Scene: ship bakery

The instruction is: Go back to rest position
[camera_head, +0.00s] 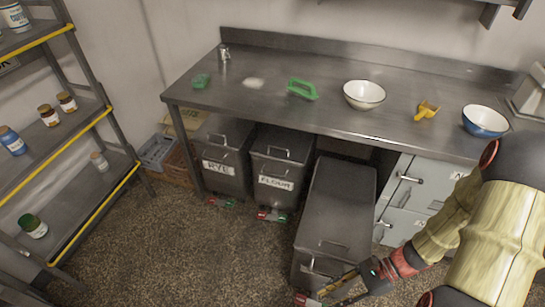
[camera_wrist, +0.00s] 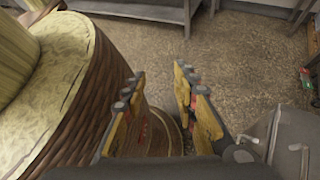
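My gripper (camera_head: 343,285) is low at the bottom right of the head view, in front of the pulled-out dark bin. In the wrist view my gripper (camera_wrist: 158,90) has its two yellow and black fingers spread apart, with nothing between them. Beyond the fingers, that view shows the speckled floor (camera_wrist: 235,60). My yellowish arm fills the right side of the head view and the left side of the wrist view.
A steel counter (camera_head: 220,95) bears a white bowl (camera_head: 364,94), a blue bowl (camera_head: 485,121), a yellow scoop (camera_head: 427,109) and a green tool (camera_head: 302,89). The pulled-out bin (camera_head: 335,215) stands close to my gripper. A shelf rack (camera_head: 65,190) is at left. Floor between is clear.

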